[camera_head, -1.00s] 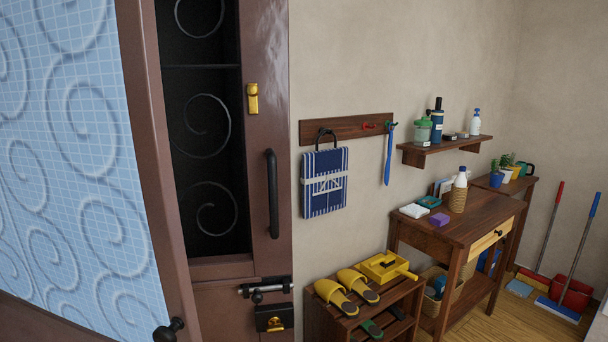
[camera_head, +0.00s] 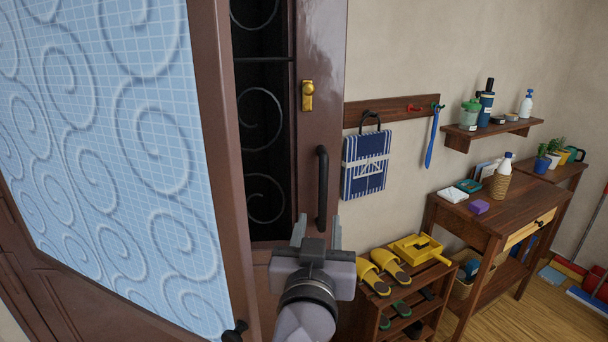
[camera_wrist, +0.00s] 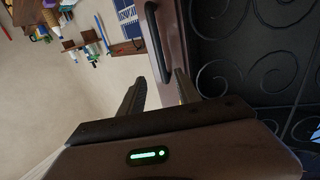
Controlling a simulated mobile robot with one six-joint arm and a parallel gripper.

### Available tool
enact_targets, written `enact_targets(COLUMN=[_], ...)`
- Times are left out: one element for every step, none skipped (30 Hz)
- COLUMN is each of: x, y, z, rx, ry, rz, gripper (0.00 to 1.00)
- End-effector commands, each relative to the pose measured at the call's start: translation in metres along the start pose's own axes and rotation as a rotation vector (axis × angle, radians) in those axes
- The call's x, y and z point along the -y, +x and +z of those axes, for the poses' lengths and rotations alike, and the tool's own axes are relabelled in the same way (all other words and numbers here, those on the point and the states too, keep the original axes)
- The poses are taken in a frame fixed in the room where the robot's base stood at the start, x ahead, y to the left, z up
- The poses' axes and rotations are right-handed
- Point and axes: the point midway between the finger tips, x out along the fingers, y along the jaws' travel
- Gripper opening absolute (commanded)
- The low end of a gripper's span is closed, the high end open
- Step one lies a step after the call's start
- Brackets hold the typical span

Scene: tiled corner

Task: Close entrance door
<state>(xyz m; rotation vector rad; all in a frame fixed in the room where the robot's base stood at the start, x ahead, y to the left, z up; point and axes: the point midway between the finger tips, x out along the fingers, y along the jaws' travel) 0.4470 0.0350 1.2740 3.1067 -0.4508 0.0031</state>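A brown door leaf with a pale blue, swirl-patterned panel (camera_head: 130,150) stands at an angle on the left, with a dark round knob (camera_head: 235,331) low on its edge. Beyond it is a brown door part (camera_head: 318,130) with dark scroll grilles, a brass lock fitting (camera_head: 307,95) and a black vertical handle (camera_head: 322,188). Which part is the entrance door is unclear. My gripper (camera_head: 318,232) is open and empty, just below and in front of the black handle. In the wrist view the handle (camera_wrist: 157,42) lies beyond the two parted fingers (camera_wrist: 160,90), apart from them.
A shoe rack (camera_head: 400,320) with yellow slippers and a yellow tray stands right of the door. A wooden side table (camera_head: 470,212) follows. A bag (camera_head: 365,162) hangs on a wall rail, and a shelf (camera_head: 490,130) holds bottles. Some floor at the lower right is clear.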

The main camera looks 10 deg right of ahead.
Motion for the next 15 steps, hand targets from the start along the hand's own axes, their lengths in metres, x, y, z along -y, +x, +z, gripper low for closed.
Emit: enact_targets(x=[-0.002,-0.001,-0.001,-0.002,-0.002,-0.002,-0.002,-0.002,-0.002,-0.002,-0.001,-0.001,-0.001,-0.001,-0.001], y=[0.011,0.017,0.025,0.031,0.040,0.053,0.062,0.071,0.083,0.091,0.100,0.109,0.116,0.121,0.128], z=[-0.010,-0.012,-0.012,-0.012,-0.007,-0.002,0.000,0.000,0.001,0.001,0.001,0.001,0.001,0.000,0.000], rx=[0.005,0.005,0.006,0.009,0.005,0.001,0.002,0.002,0.003,0.002,0.002,0.001,0.002,0.002,0.001], ry=[-0.009,-0.009,-0.010,-0.008,-0.002,0.001,0.002,0.002,0.002,0.002,0.002,0.003,0.002,0.003,0.002], rz=[0.008,0.008,0.007,0.005,0.004,0.005,0.005,0.005,0.004,0.003,0.003,0.002,0.002,0.002,0.000], gripper=[0.40,0.40,0.40,0.40,0.40,0.40,0.40,0.40,0.40,0.40,0.40,0.40,0.40,0.40,0.40])
